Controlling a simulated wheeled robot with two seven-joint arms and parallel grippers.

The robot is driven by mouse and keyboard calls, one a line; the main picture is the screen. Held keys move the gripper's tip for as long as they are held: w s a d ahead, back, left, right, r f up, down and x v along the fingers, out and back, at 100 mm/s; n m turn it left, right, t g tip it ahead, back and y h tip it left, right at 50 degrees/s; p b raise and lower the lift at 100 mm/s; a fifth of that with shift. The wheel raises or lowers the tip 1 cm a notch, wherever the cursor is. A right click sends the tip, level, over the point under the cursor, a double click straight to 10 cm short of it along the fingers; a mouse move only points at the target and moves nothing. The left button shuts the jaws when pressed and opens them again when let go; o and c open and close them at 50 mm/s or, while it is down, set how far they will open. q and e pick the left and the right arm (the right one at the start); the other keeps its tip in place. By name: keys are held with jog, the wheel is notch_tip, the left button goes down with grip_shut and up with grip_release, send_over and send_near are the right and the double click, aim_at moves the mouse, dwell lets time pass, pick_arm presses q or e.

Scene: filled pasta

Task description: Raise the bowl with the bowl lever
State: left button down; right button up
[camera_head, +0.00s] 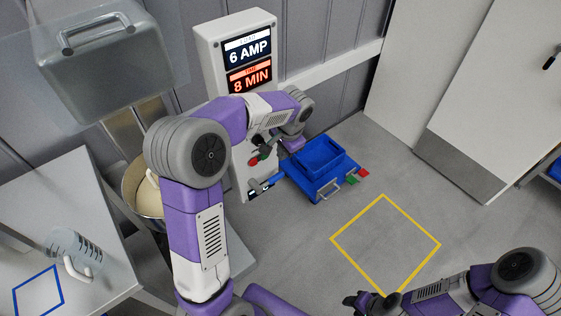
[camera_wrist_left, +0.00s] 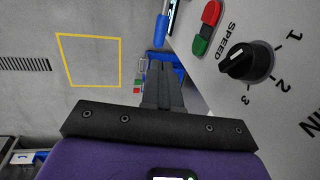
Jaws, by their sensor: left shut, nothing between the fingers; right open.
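The metal bowl (camera_head: 138,200) stands at the mixer on the left, partly hidden behind my left arm, with something pale inside. The bowl lever (camera_head: 277,179), with a blue handle, sticks out low on the mixer's front. In the left wrist view the blue handle (camera_wrist_left: 161,30) shows beyond the fingertips. My left gripper (camera_head: 277,147) is near the mixer's control panel, above the lever and apart from it. Its dark fingers (camera_wrist_left: 163,78) are shut and empty. My right gripper (camera_head: 366,299) is open and empty at the bottom, far from the lever.
The mixer column (camera_head: 241,60) displays 6 AMP and 8 MIN. A speed dial (camera_wrist_left: 247,64) and red and green buttons (camera_wrist_left: 207,25) lie right of the fingers. A blue crate (camera_head: 320,165) stands beyond the lever. The yellow floor square (camera_head: 385,243) is empty.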

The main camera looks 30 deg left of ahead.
aim_at(277, 176)
pick_arm(q)
jog(key=f, duration=0.4)
jog(key=a+f+b, duration=0.1)
jog(key=f, duration=0.3)
jog(key=w+a+f+b, duration=0.1)
jog(key=f, duration=0.3)
jog(key=shift+a+f, duration=0.1)
jog(key=shift+f+b, duration=0.3)
jog(key=shift+f, duration=0.05)
jog(key=shift+a, duration=0.1)
